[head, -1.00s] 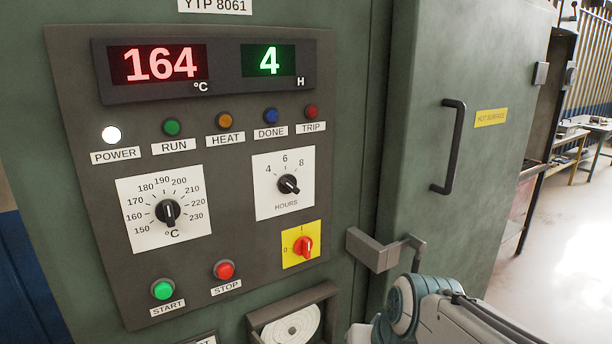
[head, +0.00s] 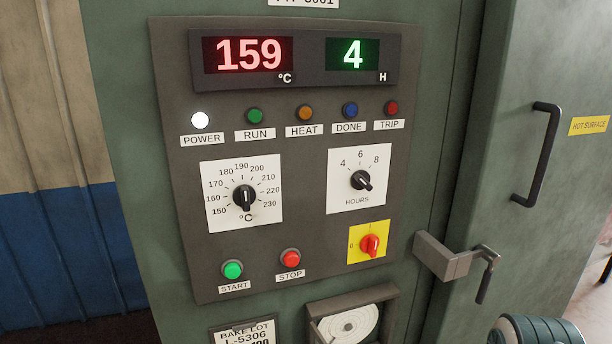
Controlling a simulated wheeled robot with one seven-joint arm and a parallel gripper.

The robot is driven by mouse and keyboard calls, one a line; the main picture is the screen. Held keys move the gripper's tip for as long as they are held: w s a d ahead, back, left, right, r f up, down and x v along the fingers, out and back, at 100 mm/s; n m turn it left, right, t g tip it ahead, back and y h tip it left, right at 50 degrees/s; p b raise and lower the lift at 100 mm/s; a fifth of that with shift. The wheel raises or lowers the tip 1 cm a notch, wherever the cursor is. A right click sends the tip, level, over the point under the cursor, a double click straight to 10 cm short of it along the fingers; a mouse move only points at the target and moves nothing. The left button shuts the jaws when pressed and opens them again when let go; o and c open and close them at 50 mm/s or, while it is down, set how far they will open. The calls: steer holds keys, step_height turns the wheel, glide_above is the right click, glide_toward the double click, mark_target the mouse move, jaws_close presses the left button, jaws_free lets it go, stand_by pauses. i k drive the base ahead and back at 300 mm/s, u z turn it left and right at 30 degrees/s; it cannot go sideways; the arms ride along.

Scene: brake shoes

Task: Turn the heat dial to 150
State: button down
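The heat dial (head: 244,197) is a black knob with a pale pointer line, on a white plate marked from 150 to 230 °C. Its exact pointed number is hard to tell at this size. The red display (head: 249,54) above reads 159 °C. My gripper is not in view; only a rounded part of my arm shows at the bottom right, well away from the dial.
The hours dial (head: 361,180), start button (head: 232,269), stop button (head: 290,258) and red switch (head: 370,244) surround the heat dial. A door latch (head: 455,258) and door handle (head: 538,153) stick out on the right. The space before the panel is clear.

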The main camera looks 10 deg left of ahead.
mark_target(244, 196)
steer(key=z, duration=0.8)
steer(key=k, duration=0.35)
steer(key=u, duration=0.8)
